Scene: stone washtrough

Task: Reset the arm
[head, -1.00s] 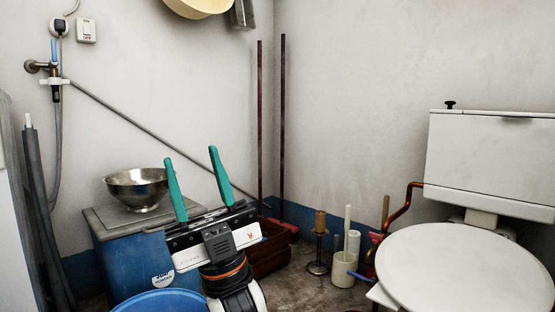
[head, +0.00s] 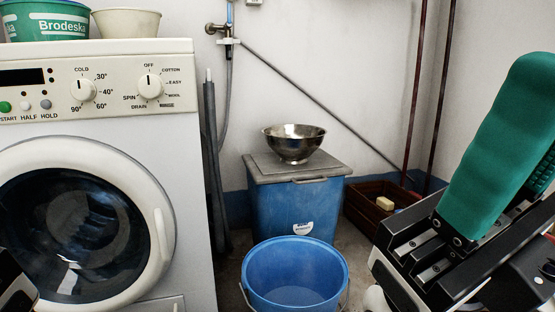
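My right gripper (head: 515,135) stands large and close at the right side of the head view. One green finger points up and faces the camera. The other finger is mostly hidden behind it, so the gap between them does not show. Nothing is seen held in it. Its black and white body runs down to the bottom right corner. A small black and white part, likely of my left arm, shows at the bottom left edge. My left gripper's fingers are not in view.
A white washing machine (head: 186,200) fills the left, with a green tub (head: 45,22) and a cream basin (head: 126,23) on top. A steel bowl (head: 294,145) sits on a lidded blue bin (head: 275,212).

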